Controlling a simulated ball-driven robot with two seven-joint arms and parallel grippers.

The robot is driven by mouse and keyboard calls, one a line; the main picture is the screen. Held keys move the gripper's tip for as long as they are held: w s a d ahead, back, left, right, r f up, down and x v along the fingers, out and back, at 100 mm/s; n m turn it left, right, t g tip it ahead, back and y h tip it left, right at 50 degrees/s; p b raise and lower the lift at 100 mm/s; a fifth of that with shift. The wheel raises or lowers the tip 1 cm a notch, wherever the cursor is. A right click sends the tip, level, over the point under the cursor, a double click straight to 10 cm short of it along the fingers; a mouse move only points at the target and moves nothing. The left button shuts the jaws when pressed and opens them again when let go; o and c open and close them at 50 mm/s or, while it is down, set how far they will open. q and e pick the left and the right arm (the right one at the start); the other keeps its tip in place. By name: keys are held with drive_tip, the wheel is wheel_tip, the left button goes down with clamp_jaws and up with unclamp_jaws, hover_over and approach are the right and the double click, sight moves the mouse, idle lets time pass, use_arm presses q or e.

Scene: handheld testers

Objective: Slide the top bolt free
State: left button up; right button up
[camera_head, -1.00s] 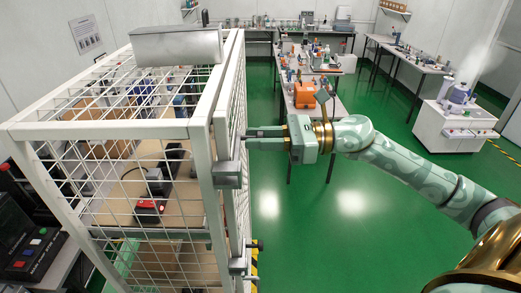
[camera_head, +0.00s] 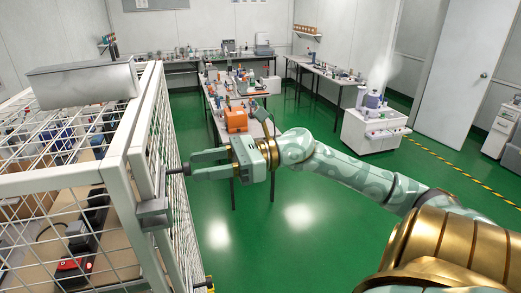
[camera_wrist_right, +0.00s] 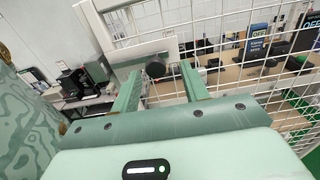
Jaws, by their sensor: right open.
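The top bolt's silver housing (camera_head: 153,213) is on the white cage's door edge, and its dark knob (camera_head: 184,169) sticks out to the right. My right gripper (camera_head: 192,167) is open, with its two pale green fingers pointing left at the knob. In the right wrist view the round black knob (camera_wrist_right: 155,69) shows in the gap between the open fingers (camera_wrist_right: 160,75), near their tips. I cannot tell whether either finger touches it. The bolt's bar is mostly hidden. My left gripper is not in view.
The white mesh cage (camera_head: 60,180) fills the left, with a grey metal box (camera_head: 83,82) on top and a red device (camera_head: 72,265) inside. Open green floor (camera_head: 290,250) lies to the right. Benches (camera_head: 225,125) with tools and a white cabinet (camera_head: 372,133) stand farther back.

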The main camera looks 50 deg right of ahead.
drive_tip(key=b+v, duration=0.3)
drive_tip(key=v, duration=0.9)
drive_tip(key=shift+d, duration=0.4)
